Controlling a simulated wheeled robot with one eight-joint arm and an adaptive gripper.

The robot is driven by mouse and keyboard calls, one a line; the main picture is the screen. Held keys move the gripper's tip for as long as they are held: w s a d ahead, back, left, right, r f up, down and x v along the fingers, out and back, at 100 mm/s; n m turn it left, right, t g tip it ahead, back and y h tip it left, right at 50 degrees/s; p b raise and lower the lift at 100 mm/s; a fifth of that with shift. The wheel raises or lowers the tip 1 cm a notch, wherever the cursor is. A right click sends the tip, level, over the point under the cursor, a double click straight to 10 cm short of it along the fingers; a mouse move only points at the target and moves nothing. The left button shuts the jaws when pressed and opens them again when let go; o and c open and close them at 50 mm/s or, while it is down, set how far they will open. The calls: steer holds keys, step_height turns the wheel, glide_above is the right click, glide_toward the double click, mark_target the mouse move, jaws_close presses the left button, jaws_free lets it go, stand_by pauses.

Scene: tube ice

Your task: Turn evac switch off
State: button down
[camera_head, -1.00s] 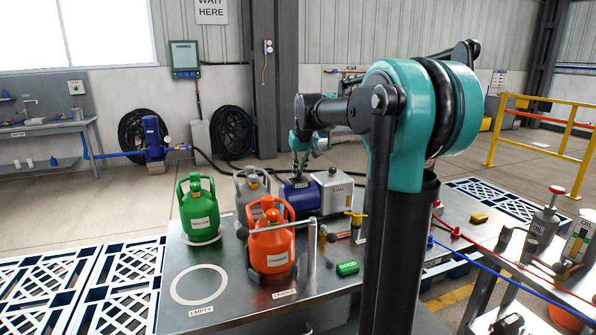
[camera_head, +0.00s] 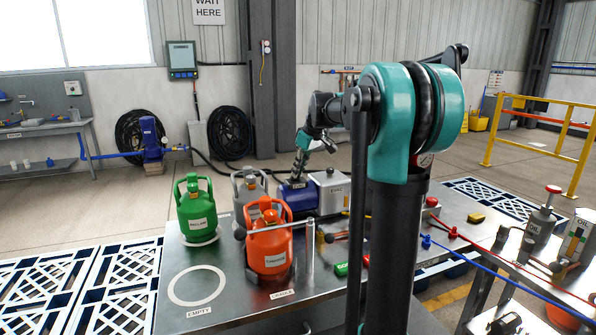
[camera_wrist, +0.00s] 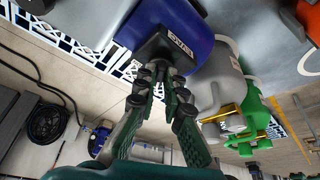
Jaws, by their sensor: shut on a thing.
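The evac pump has a blue motor (camera_head: 297,198) and a pale grey box (camera_head: 334,188), and stands at the back of the steel bench. In the wrist view the blue motor (camera_wrist: 178,25) carries a black switch housing (camera_wrist: 158,47) with a white EVAC label (camera_wrist: 181,42). My gripper (camera_wrist: 154,72) reaches down to this housing, its fingertips close together on a small dark part at its edge. I take that part to be the evac switch; the fingers mostly hide it, so its position cannot be told. In the head view my gripper (camera_head: 297,176) is just above the motor.
An orange cylinder (camera_head: 270,246), a green cylinder (camera_head: 197,212) and a grey cylinder (camera_head: 247,190) stand left of the pump on the bench (camera_head: 225,262). An empty white ring (camera_head: 198,286) is at the front left. Red and blue hoses cross the right side.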

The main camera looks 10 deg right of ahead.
stand_by(0.3)
steer(key=c, duration=1.6)
jaws_free()
steer(key=v, duration=1.2)
